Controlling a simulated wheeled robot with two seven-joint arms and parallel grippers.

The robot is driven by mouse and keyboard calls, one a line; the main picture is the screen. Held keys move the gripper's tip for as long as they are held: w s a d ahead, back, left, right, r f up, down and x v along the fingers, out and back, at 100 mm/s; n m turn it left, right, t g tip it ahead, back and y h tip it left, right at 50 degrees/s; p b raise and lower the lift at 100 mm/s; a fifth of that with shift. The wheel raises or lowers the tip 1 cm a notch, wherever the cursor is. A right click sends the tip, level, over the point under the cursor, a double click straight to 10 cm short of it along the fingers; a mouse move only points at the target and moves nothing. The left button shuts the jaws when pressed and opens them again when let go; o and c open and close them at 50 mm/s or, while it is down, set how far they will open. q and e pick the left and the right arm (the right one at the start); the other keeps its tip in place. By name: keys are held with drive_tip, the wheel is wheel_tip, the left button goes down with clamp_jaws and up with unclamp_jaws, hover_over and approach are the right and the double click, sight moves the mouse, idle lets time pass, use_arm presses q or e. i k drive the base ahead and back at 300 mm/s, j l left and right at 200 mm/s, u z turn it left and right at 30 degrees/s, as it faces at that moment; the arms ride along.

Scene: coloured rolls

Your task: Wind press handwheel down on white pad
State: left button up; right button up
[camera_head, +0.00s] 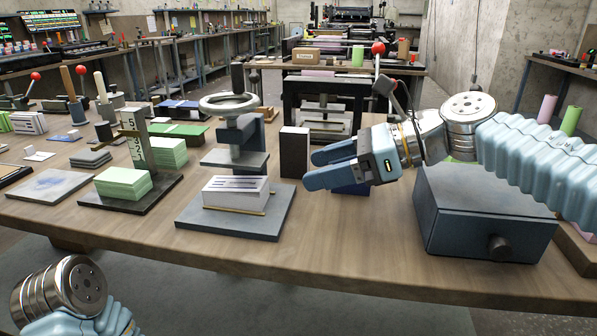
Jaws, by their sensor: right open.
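The press has a grey ring-shaped handwheel (228,103) on top of its screw. A flat grey pressing plate (234,160) sits below it, above the white pad (234,190).
A black block (294,152) stands between the press and my right gripper. A blue-grey drawer box (483,215) sits below my right arm. A green pad stack (123,184) on a stand is left of the press. The table's front strip is clear.

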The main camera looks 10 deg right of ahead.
sight(229, 106)
drive_tip(key=k+j, duration=0.15)
drive_tip(key=k, duration=0.35)
drive_tip(key=k+j, duration=0.2)
drive_tip(key=k, duration=0.3)
